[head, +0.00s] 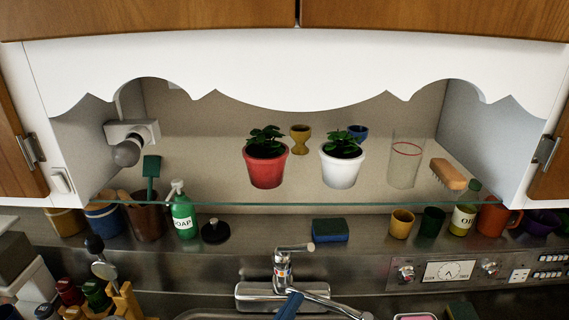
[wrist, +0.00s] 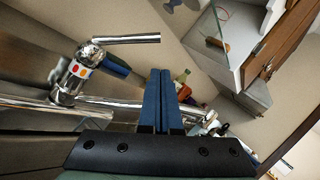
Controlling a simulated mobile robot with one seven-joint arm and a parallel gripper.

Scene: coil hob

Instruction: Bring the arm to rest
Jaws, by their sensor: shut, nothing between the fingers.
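My gripper (wrist: 160,75) shows in the wrist view with its two blue fingers together and nothing between them. Most of my arm is out of view.
A blue-green sponge (head: 330,230) and a green soap bottle (head: 184,215) stand on the ledge behind the tap. A glass shelf above holds a red pot (head: 266,168), a white pot (head: 342,170) and a tall glass (head: 405,165). Utensils and jars crowd the lower left.

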